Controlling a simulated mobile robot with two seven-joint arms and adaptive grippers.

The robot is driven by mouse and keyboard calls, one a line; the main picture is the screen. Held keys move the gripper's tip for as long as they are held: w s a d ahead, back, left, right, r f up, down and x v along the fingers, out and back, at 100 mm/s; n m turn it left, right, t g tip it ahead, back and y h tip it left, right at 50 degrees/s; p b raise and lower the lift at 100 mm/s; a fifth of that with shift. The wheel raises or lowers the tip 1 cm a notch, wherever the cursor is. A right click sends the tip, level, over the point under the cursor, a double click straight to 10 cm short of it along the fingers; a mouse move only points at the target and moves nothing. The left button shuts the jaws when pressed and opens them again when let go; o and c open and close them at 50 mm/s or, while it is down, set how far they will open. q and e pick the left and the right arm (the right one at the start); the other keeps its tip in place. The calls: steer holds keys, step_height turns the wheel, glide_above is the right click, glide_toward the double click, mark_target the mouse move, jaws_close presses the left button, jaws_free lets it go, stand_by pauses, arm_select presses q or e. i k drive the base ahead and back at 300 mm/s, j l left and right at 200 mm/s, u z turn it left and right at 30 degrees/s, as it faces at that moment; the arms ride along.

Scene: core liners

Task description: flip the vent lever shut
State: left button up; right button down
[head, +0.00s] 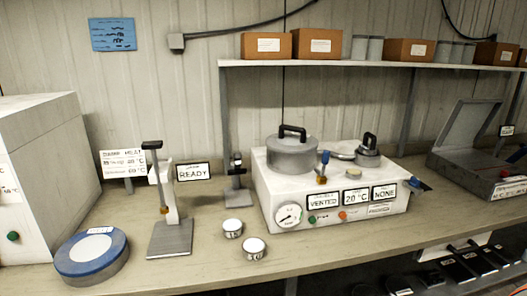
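A white machine (275,193) stands on the bench, right of centre. A small lever with a blue upper end (325,157) stands roughly upright on its top, between a grey lidded pot (291,158) and a smaller capped part (368,152). Another small blue handle (420,185) sticks out at the machine's right side. No label shows which is the vent lever. The front displays read VENTED (323,201), 20 °C (356,196) and NONE (384,192). A round gauge (288,216) is at the front left. Neither of my grippers is in view.
Two small white-topped cups (254,248) stand before the machine. Left are a stand with an upright lever (170,238), a READY sign (193,172) and a blue-rimmed round tub (92,257). An open grey case (466,165) stands right. A shelf (380,64) with boxes runs above.

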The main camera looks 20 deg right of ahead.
mark_target(326, 154)
steer(key=l, duration=0.45)
steer(key=k+l, duration=0.15)
steer(key=l, duration=0.8)
steer(key=i+j, duration=0.3)
steer(key=j, duration=0.15)
